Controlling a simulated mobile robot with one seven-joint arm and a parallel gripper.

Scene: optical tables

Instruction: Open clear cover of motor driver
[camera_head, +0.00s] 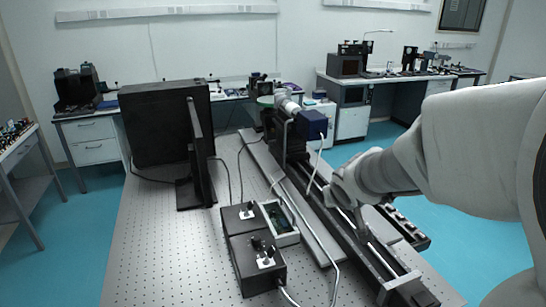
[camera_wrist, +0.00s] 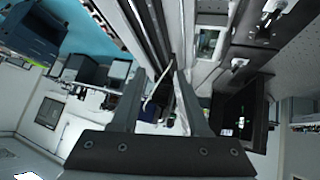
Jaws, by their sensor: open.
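The motor driver (camera_head: 278,222) is a pale box with a green circuit board showing inside. It sits on the perforated optical table, right beside two black boxes. It also shows in the wrist view (camera_wrist: 208,42) near the top, right of the fingers. I cannot tell whether its clear cover is shut. My gripper (camera_head: 359,222) is over the long dark rail, to the right of the motor driver and apart from it. In the wrist view my gripper (camera_wrist: 160,72) is open, with nothing held between its fingers.
Two black boxes with knobs (camera_head: 254,264) stand left of the driver. A long dark rail (camera_head: 330,222) runs along the right side of the table (camera_head: 165,250). A monitor (camera_head: 165,125) stands behind on the left. Loose cables cross the table near the driver.

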